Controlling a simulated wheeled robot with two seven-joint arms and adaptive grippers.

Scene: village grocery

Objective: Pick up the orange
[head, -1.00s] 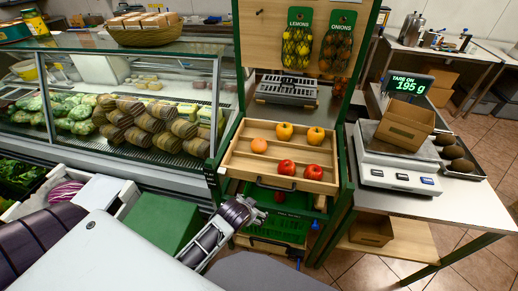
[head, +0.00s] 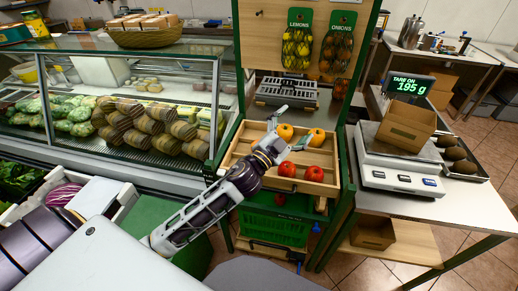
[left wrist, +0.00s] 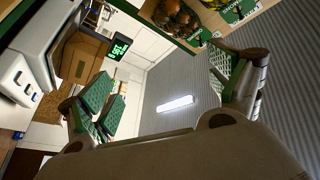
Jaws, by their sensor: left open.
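A wooden tray (head: 322,187) on the green stand holds two yellow-orange fruits (head: 285,131) (head: 316,136) at the back and two red ones (head: 287,169) (head: 314,173) in front. The round orange showed at the tray's left side earlier; my left gripper and wrist now cover that spot. My left gripper (head: 292,128) is open over the tray, its fingers spread near the back-left yellow-orange fruit in the picture. In the left wrist view the gripper (left wrist: 168,95) has wide-apart fingers with nothing between them. My right gripper is not in view.
A scale (head: 398,170) with a cardboard box (head: 405,123) stands on the right counter. The glass display case (head: 130,90) is at left. Bags of lemons (head: 297,48) and onions (head: 337,48) hang above the tray. A green crate (head: 270,228) is below it.

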